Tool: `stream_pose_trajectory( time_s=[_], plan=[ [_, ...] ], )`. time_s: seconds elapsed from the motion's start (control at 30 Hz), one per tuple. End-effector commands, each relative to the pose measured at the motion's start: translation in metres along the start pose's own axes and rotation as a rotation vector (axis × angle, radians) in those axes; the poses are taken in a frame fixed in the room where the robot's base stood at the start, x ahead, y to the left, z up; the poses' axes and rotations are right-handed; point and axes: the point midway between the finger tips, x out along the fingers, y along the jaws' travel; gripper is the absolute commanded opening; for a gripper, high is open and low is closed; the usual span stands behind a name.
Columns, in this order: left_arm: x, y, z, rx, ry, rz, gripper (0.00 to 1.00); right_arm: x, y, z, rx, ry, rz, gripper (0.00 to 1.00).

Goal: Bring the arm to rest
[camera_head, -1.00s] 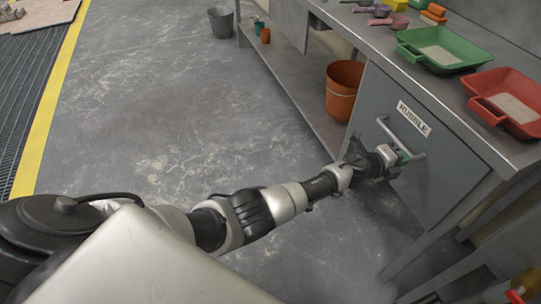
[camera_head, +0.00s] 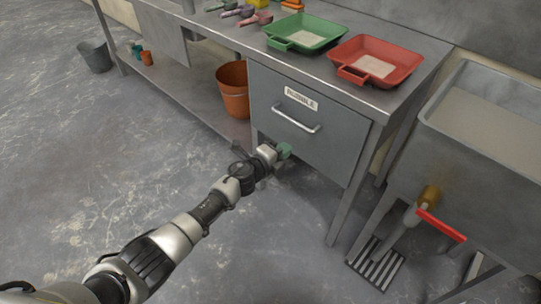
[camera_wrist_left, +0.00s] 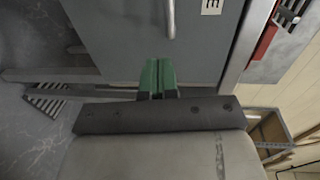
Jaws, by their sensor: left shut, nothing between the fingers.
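My left arm comes in from the lower left in the head view. My left gripper (camera_head: 285,151), with green fingertips, is shut and empty just below the handle of the grey drawer front. In the left wrist view the green fingers (camera_wrist_left: 157,78) are together, with nothing between them, in front of the grey panel. The drawer (camera_head: 310,130), labelled RUBBLE, looks closed. Its metal handle (camera_head: 297,120) is apart from the fingers; it also shows in the wrist view (camera_wrist_left: 170,20). My right gripper is not in view.
A green tub (camera_head: 305,34) and a red tub (camera_head: 374,61) stand on the bench top. An orange bucket (camera_head: 233,92) stands on the lower shelf left of the drawer. A sink (camera_head: 480,120) with a red-handled tap (camera_head: 440,225) is on the right.

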Motion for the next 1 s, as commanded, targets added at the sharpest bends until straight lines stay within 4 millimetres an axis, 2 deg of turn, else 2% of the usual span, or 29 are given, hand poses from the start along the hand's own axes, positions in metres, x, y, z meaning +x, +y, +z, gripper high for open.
stream_pose_trajectory(
  time_s=[0.1, 0.3, 0.5, 0.73, 0.77, 0.87, 0.97, 1.0],
  plan=[
    [-0.017, -0.001, 0.001, 0.001, 0.000, 0.002, 0.00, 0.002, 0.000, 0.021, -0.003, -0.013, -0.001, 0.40],
    [-0.041, -0.001, 0.001, 0.001, -0.001, 0.002, 0.00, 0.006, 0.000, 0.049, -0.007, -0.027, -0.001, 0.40],
    [-0.053, 0.000, 0.000, 0.000, 0.000, 0.001, 0.00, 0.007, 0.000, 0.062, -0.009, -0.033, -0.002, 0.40],
    [-0.057, 0.006, 0.001, -0.024, -0.011, 0.012, 0.00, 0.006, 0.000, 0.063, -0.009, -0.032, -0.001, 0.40],
    [-0.059, 0.011, 0.002, -0.046, -0.023, 0.022, 0.00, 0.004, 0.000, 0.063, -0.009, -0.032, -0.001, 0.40],
    [-0.077, 0.044, 0.010, -0.189, -0.097, 0.081, 0.00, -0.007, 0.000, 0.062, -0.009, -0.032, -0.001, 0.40],
    [-0.111, 0.099, 0.015, -0.410, -0.225, 0.174, 0.00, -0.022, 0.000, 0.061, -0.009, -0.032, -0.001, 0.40],
    [-0.129, 0.124, 0.015, -0.503, -0.284, 0.215, 0.00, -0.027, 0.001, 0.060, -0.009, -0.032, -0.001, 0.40]
  ],
)
